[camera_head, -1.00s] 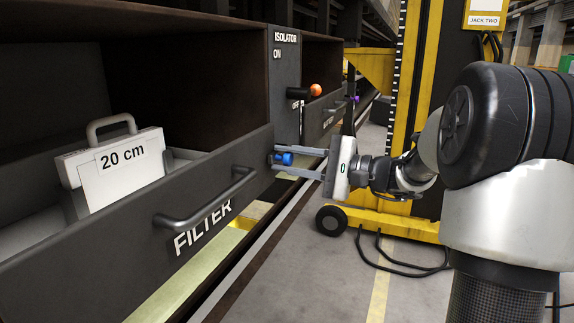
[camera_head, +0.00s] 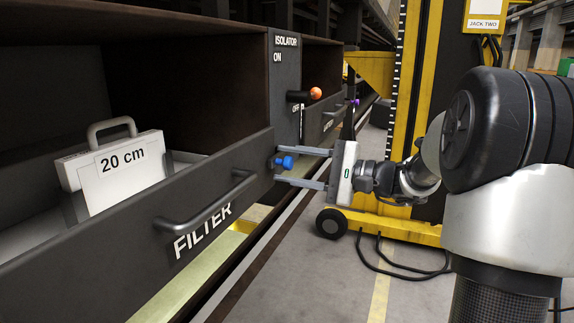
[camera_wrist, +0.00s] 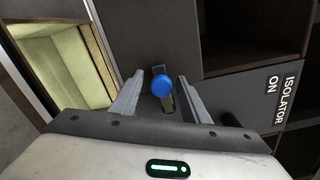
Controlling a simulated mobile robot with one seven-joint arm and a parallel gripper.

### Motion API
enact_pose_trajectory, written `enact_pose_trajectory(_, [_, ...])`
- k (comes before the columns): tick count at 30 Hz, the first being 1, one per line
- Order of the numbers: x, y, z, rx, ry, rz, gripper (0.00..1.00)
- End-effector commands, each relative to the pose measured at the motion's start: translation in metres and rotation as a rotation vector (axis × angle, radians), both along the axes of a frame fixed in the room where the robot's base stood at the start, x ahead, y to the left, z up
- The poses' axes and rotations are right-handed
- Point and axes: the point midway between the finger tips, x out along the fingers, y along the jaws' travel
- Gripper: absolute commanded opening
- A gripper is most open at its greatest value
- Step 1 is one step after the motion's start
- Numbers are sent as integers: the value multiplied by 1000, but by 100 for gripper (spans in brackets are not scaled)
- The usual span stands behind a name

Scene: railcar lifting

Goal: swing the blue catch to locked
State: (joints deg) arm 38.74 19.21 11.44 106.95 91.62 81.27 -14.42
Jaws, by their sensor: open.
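The blue catch (camera_head: 284,162) sits at the right end of the FILTER drawer front (camera_head: 200,212). In the wrist view its round blue knob (camera_wrist: 163,85) stands on a small metal arm (camera_wrist: 167,104). My gripper (camera_head: 291,167) reaches in from the right with its fingers pointing at the drawer front. Its jaws are open, one finger above and one below the knob in the head view. In the wrist view the gripper (camera_wrist: 155,95) has a finger on each side of the knob, with a gap to both. The drawer stands pulled out.
A grey case marked 20 cm (camera_head: 118,170) stands in the drawer. The drawer's bar handle (camera_head: 205,202) projects left of my gripper. Above is the isolator lever with an orange knob (camera_head: 316,92). A yellow jack (camera_head: 375,222) stands behind my gripper.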

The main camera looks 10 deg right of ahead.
Motion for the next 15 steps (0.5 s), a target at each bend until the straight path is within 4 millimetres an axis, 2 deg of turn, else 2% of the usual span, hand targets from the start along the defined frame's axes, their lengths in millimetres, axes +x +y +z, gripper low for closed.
enact_pose_trajectory(15, [-69,-96,1,1,2,-4,42])
